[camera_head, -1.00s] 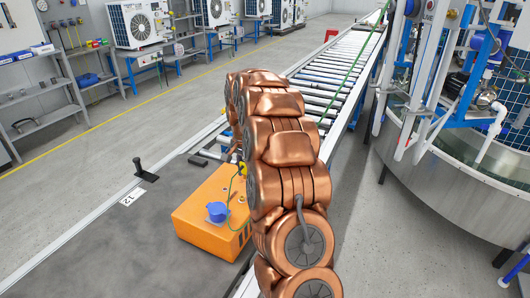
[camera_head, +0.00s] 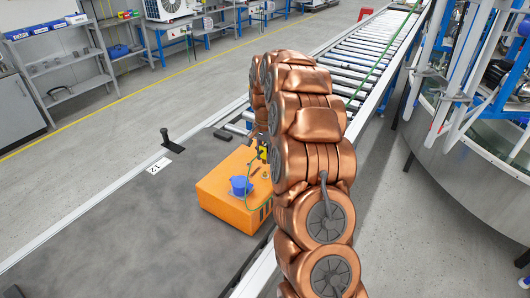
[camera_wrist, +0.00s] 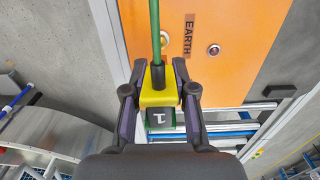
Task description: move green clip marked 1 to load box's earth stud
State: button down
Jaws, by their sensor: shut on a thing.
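My gripper (camera_wrist: 159,80) is shut on the green clip marked 1 (camera_wrist: 160,118), which has a yellow upper part and a dark green body with a white "1". A green cable (camera_wrist: 155,30) runs from the clip. The orange load box (camera_head: 222,197) stands on the dark bench top; its orange face (camera_wrist: 245,30) fills the top of the wrist view. An EARTH label (camera_wrist: 189,37) lies between a metal stud with a red centre (camera_wrist: 213,50) and a second round fitting (camera_wrist: 165,38) partly behind the cable. The clip appears apart from both. My arm mostly hides the gripper in the head view.
A blue plug or socket (camera_head: 240,187) sits on the box top. A black lever (camera_head: 170,141) stands on the bench edge beside a label. A roller conveyor (camera_head: 345,75) runs behind. A round metal tank (camera_head: 470,155) is at right. The dark bench top (camera_head: 120,225) left of the box is clear.

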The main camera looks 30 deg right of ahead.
aim_at(265, 145)
jog(key=shift+f, duration=2.25)
jog(key=shift+b, duration=0.8)
dwell(0.5)
jog(key=shift+f, duration=0.6)
dwell(0.4)
jog(key=c, duration=0.9)
grip_release()
jog(key=shift+o, duration=0.2)
jog(key=shift+r, duration=0.1)
notch_tip(265, 145, up, 12)
jog(key=shift+f, duration=0.1)
